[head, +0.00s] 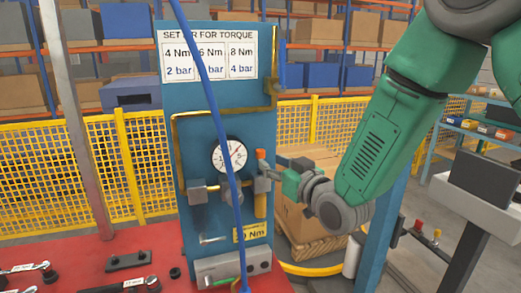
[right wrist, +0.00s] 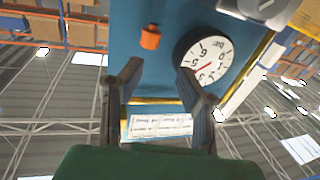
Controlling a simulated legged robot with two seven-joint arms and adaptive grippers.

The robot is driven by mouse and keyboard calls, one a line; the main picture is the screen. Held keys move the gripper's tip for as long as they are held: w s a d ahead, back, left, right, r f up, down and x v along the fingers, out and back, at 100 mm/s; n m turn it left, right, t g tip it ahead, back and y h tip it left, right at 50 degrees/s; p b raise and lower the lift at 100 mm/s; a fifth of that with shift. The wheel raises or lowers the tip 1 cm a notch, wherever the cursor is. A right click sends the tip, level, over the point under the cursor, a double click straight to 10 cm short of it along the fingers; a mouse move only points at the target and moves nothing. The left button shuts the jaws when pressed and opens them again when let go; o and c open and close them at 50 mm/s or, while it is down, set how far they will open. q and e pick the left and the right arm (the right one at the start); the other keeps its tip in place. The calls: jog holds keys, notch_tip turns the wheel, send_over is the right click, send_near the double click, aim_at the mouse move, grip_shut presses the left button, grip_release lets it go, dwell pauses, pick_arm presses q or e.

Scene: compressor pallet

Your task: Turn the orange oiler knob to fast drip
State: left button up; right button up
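The orange oiler knob (head: 261,154) sits on top of the amber oiler (head: 260,203) on the blue panel, right of the round gauge (head: 229,156). In the right wrist view, which is upside down, the knob (right wrist: 150,37) shows ahead of the fingertips, roughly between their lines. My right gripper (head: 271,174) comes in from the right and is close to the oiler. Its two fingers (right wrist: 159,68) are apart with nothing between them. I cannot tell from the head view whether a finger touches the oiler. My left gripper is not in view.
A blue hose (head: 212,100) hangs in front of the panel, left of the knob. A torque sign (head: 208,52) is above. A red table (head: 140,245) with tools is below left. A cardboard box (head: 300,222) on a pallet stands behind my right arm.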

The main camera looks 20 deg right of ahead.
aim_at(263, 155)
jog(key=w, duration=0.2)
jog(key=w+p, duration=0.1)
jog(key=w, duration=0.3)
jog(key=shift+w+d+f, duration=0.15)
jog(key=shift+w+d, duration=0.15)
jog(key=shift+d, duration=0.05)
jog(key=shift+w+d, duration=0.2)
jog(key=shift+w+a, duration=0.15)
jog(key=shift+a, duration=0.5)
jog(key=shift+w+a+f, duration=0.1)
jog(key=shift+a, duration=0.35)
grip_shut()
jog(key=shift+d+f, duration=0.1)
jog(key=shift+d, duration=0.35)
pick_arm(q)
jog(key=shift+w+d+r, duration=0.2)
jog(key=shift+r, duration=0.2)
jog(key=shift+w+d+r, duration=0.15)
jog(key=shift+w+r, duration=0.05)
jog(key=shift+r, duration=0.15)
